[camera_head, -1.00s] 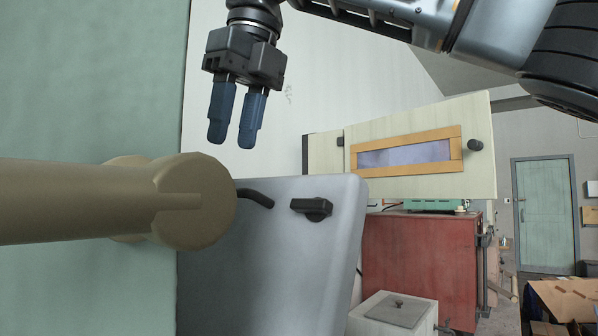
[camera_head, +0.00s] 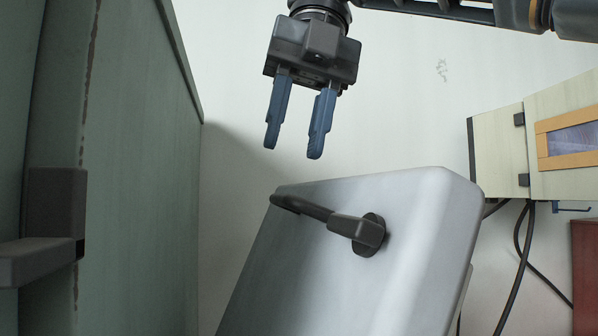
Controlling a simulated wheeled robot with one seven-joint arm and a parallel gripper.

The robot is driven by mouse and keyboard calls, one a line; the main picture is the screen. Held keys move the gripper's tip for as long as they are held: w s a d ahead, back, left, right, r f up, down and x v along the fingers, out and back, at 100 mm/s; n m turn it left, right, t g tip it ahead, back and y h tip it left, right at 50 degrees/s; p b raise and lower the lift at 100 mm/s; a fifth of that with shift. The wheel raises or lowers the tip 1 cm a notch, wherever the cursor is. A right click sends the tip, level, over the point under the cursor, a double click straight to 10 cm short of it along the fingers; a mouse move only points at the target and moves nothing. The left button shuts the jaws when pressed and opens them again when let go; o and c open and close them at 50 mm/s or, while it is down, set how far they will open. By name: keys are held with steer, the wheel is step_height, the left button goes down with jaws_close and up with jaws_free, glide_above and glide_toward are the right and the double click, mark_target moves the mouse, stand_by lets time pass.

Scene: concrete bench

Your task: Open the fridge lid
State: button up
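The fridge lid (camera_head: 410,240) is a grey-white panel with rounded corners, in the lower middle of the head view, seen at a slant. Whether it is shut or ajar cannot be told. A dark bar handle (camera_head: 315,212) runs across its upper part and ends in a round mount at the right. My gripper (camera_head: 294,148) hangs above the lid and handle, its two blue fingers pointing down and apart, with nothing between them. The fingers do not touch the handle. The lower part of the lid is out of view.
A green cabinet wall (camera_head: 140,190) with a dark bracket (camera_head: 55,215) stands at the left. A cream wall box with a wood-framed window (camera_head: 565,138) hangs at the right, with dark cables (camera_head: 518,270) below it. A red cabinet (camera_head: 586,265) shows at the right edge.

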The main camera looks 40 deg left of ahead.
steer(key=shift+x, duration=2.5)
jaws_close()
